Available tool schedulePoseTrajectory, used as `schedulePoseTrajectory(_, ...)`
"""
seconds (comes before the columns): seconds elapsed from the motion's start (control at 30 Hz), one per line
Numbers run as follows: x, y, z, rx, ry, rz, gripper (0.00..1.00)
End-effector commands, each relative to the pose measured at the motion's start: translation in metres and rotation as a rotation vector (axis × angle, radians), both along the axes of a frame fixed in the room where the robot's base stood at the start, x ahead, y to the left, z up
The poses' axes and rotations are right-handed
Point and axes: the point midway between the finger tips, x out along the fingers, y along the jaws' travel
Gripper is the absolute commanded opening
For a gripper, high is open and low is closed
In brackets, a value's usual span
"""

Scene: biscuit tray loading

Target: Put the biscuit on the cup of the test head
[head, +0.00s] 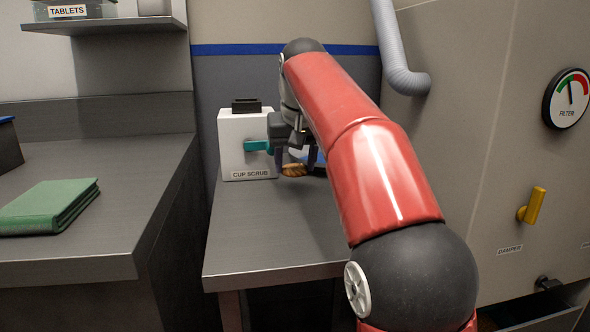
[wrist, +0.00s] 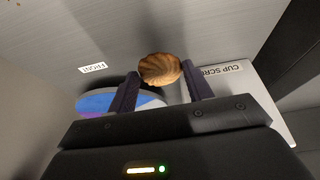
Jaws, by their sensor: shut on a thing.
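My gripper (head: 296,164) is at the back of the middle counter, just right of the white box labelled CUP SCRUB. It is shut on the biscuit (head: 292,170), a ridged golden-brown piece, partly hidden in the head view. The wrist view shows the biscuit (wrist: 160,68) between the tips of the two dark fingers. It looks held above the counter, but I cannot tell how high. A round blue, purple and white thing (wrist: 96,103) lies partly behind the left finger in the wrist view. I cannot make out the test head or its cup in either view.
The white CUP SCRUB box (head: 232,153) has a teal part on its front, close to my gripper. A FRONT label (wrist: 93,68) lies on the counter. A panel with a yellow damper handle (head: 531,205) stands right.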

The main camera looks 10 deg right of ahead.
Motion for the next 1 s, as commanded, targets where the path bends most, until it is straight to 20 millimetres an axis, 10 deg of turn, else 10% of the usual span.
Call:
schedulePoseTrajectory(0.77,0.004,0.000,-0.040,0.000,0.000,0.001,0.42)
schedulePoseTrajectory(1.0,0.004,0.000,-0.038,0.000,0.000,0.001,0.72)
